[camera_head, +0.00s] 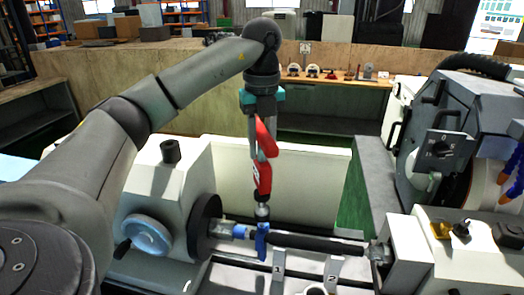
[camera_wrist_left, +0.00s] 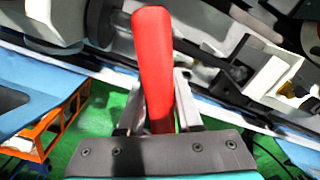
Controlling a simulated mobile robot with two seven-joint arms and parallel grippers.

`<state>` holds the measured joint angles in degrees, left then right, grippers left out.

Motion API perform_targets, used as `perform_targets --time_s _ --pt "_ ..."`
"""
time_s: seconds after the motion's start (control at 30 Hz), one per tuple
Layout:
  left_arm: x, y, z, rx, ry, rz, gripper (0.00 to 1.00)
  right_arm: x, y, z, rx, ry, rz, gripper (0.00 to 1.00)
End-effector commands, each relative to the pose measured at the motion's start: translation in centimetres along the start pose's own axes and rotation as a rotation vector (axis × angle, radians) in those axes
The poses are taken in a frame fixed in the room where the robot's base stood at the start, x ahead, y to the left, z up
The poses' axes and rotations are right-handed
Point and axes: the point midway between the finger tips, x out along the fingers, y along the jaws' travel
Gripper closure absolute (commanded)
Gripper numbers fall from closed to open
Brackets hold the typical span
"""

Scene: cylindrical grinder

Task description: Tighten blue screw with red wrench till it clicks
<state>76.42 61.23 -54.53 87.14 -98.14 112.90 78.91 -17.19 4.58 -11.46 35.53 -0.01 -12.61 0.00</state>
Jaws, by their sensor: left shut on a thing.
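The red wrench (camera_head: 263,178) hangs nearly upright below my left gripper (camera_head: 263,148) in the head view. My left gripper is shut on its red handle, which also shows between the fingers in the left wrist view (camera_wrist_left: 154,60). The wrench's dark lower end is right at the top of the blue screw (camera_head: 262,243); I cannot tell whether it is fully seated on it. The blue screw stands on the clamp near the left end of the dark shaft. My right gripper is not in view.
The dark shaft (camera_head: 318,244) lies horizontally across the machine, with the left headstock wheel (camera_head: 204,228) close beside the screw. Two numbered grey supports (camera_head: 333,270) stand in front. The grinder's wheel housing (camera_head: 455,135) is at the right. A bench (camera_head: 330,82) stands behind.

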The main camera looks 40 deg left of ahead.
Motion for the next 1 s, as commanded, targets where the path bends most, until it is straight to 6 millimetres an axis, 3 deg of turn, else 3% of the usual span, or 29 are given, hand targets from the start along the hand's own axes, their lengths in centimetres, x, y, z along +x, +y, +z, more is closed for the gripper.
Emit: perform_targets --time_s 0.43,1.0 --pt "-0.7 -0.1 0.0 0.000 -0.002 -0.005 1.00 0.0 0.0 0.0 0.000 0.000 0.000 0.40" --pt "-5.3 -0.1 0.0 0.000 -0.002 -0.004 1.00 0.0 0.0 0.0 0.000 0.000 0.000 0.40"
